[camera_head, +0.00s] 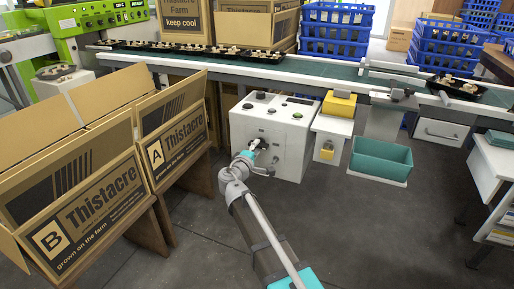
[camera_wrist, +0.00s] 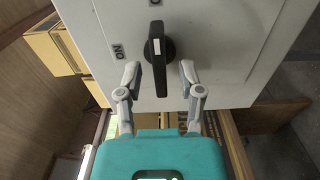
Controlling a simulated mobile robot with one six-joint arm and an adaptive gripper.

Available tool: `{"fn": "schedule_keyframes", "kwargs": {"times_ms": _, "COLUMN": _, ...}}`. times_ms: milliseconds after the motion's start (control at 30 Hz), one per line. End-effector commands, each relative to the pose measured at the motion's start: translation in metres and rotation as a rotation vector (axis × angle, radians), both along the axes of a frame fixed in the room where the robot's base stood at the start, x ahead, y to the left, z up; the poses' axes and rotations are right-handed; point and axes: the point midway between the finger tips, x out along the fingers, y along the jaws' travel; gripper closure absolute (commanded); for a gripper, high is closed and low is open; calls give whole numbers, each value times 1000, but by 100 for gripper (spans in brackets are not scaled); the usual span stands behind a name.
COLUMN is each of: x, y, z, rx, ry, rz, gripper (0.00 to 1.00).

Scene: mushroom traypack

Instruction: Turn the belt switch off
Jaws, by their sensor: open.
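The belt switch (camera_wrist: 160,60) is a black rotary knob with a white mark, on the front of a white control box (camera_head: 293,155). In the wrist view the knob stands upright in the picture, its white mark toward the top. An "ON" label (camera_wrist: 117,51) lies to its left, turned sideways; a partly cut-off letter shows above the knob. My gripper (camera_wrist: 159,68) is open, one finger on each side of the knob, with visible gaps to it. In the head view my gripper (camera_head: 251,155) is at the box front and partly hides the switch.
The box top carries several buttons, one green (camera_head: 297,115). Cardboard boxes A (camera_head: 172,150) and B (camera_head: 85,215) stand at left. A yellow-lidded unit (camera_head: 338,104) and teal bin (camera_head: 380,162) stand at right. The conveyor (camera_head: 330,72) runs behind with mushroom trays. The floor in front is clear.

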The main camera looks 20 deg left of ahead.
Motion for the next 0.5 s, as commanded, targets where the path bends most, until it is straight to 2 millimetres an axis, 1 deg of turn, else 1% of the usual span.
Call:
{"fn": "schedule_keyframes", "kwargs": {"times_ms": 33, "x": -5, "y": 0, "z": 0, "rx": 0, "ry": 0, "rz": 1, "gripper": 51}}
{"fn": "schedule_keyframes", "kwargs": {"times_ms": 500, "x": -38, "y": 2, "z": 0, "rx": 0, "ry": 0, "rz": 2, "gripper": 51}}
